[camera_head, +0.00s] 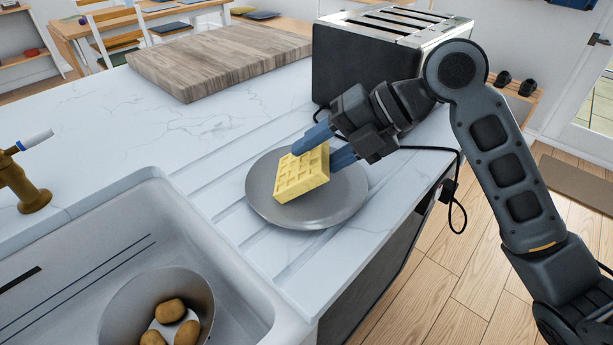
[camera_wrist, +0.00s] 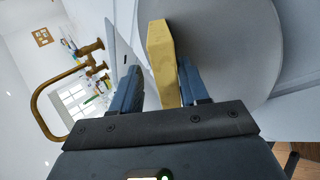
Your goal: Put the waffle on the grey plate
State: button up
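The yellow waffle (camera_head: 302,174) is tilted over the grey plate (camera_head: 335,207), its gridded face showing in the head view. Its lower edge seems to meet the plate, but I cannot be sure of contact. In the wrist view the waffle (camera_wrist: 162,62) is edge-on between the two blue fingers. My gripper (camera_head: 328,147) is open around it. In the wrist view the gripper (camera_wrist: 160,88) shows a gap between the left finger and the waffle, while the right finger is close against it or touching. The grey plate (camera_wrist: 228,60) lies behind the fingers there.
A black and silver toaster (camera_head: 375,62) stands behind the plate, its cable on the counter. A wooden board (camera_head: 220,58) lies at the back left. The sink (camera_head: 85,240), front left, holds a bowl (camera_head: 118,305) with several brown round items. The counter's right edge is near the plate.

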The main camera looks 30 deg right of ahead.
jog(key=v, duration=0.8)
dwell(0.4)
notch_tip(320, 180, up, 8)
jog(key=s+d+p, duration=0.1)
jog(key=d+p, duration=0.1)
jog(key=p, duration=0.1)
jog(key=shift+p, duration=0.3)
jog(key=shift+s, duration=0.1)
